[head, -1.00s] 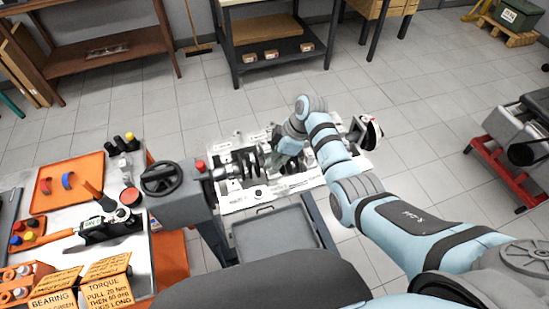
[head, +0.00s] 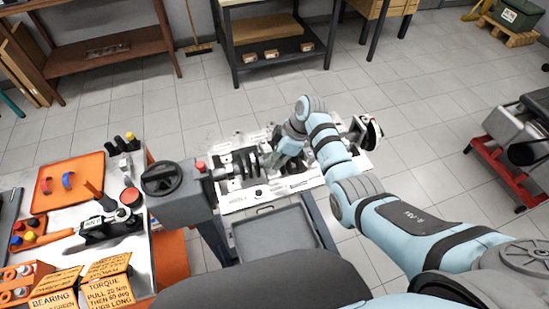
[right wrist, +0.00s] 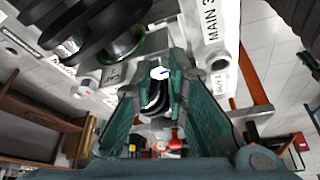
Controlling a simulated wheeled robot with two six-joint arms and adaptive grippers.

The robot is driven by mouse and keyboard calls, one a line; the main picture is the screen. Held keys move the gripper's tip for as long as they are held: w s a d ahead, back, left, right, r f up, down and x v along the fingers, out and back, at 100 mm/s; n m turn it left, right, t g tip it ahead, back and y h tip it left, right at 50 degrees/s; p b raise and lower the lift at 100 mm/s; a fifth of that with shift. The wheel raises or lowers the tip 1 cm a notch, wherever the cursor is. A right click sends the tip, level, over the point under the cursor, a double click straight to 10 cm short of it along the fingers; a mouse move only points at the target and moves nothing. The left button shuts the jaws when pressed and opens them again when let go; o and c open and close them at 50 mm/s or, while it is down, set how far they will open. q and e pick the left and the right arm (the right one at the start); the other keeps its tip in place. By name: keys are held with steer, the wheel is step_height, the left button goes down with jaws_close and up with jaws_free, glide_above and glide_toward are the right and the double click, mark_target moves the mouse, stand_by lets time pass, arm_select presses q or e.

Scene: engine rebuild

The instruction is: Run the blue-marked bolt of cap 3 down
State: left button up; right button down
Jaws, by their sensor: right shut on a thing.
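The engine block (head: 236,203) lies light grey on the stand in the head view, with dark crank parts along its middle. My right gripper (head: 277,160) reaches down into it from the right. In the right wrist view, the right gripper (right wrist: 161,80) is shut on the blue-marked bolt (right wrist: 158,72), whose pale round head carries a blue stroke between the fingertips. Cap 3 (right wrist: 113,76), with a "3" on it, shows beside the bolt. A "MAIN 3" label is on the block nearby. The bolt's shank and its depth are hidden. My left gripper is not in view.
A white bench at left holds an orange tray (head: 67,185), a dark tool and orange cards. An empty grey tray (head: 275,240) is below the block.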

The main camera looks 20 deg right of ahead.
stand_by(0.7)
steer(key=c, duration=1.8)
jaws_free()
steer(key=shift+c, duration=0.2)
steer(key=shift+d+r, duration=0.15)
steer(key=shift+r, duration=0.15)
steer(key=shift+d+r+n, duration=0.6)
steer(key=shift+d+r, duration=2)
steer(key=shift+r, duration=3.85)
steer(key=x, duration=0.5)
steer(key=s+b+x, duration=0.1)
steer(key=x, duration=0.8)
steer(key=shift+s+a+f+b, duration=0.25)
steer(key=shift+s+f+b, duration=0.05)
steer(key=shift+b, duration=0.1)
